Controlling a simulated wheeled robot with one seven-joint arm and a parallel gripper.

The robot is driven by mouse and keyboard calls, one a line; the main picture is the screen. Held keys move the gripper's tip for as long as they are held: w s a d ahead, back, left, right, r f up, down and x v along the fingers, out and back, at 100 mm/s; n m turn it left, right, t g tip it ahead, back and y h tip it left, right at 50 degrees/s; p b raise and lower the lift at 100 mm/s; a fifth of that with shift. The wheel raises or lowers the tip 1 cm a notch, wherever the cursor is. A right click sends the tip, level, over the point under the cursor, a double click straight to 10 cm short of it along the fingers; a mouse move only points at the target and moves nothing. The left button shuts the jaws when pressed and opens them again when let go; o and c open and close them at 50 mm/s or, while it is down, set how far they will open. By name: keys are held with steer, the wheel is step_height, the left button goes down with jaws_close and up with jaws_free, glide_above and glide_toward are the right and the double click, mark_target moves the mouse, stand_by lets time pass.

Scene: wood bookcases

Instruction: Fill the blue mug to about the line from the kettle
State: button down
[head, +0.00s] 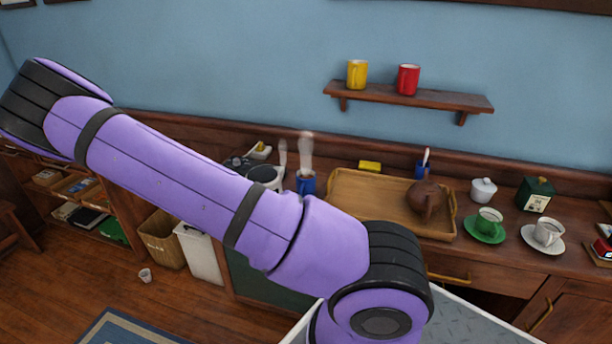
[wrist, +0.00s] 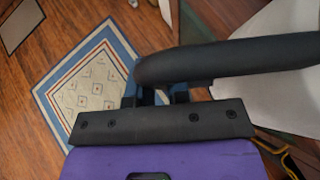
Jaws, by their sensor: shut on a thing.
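My gripper (wrist: 156,92) is shut on a thick black handle (wrist: 235,60), seen in the wrist view, that runs across it to the right edge. A pale blurred surface (wrist: 245,85) lies below the handle; I cannot tell whether it is the kettle's body. In the head view the gripper is hidden or out of frame. The blue mug (head: 307,184) stands on the counter just left of the wooden tray, partly hidden by my arm, with pale steam above it. Its line and inside cannot be seen.
A wooden tray (head: 362,211) holds a brown teapot (head: 425,199). Another blue cup (head: 420,168) holds a pale stick. A green cup (head: 488,222) and a white cup (head: 547,233) stand at right. Yellow and red mugs sit on the wall shelf (head: 425,98).

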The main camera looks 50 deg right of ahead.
steer(key=shift+w+r, duration=0.1)
steer(key=shift+r, duration=2.5)
steer(key=w+a+r+n+y, duration=0.1)
steer(key=w+a+r, duration=0.3)
steer(key=a, duration=0.5)
steer(key=shift+w+a+r+n+y, duration=0.2)
steer(key=shift+w+r+n+y, duration=0.1)
steer(key=shift+w, duration=0.65)
steer(key=shift+d, duration=0.1)
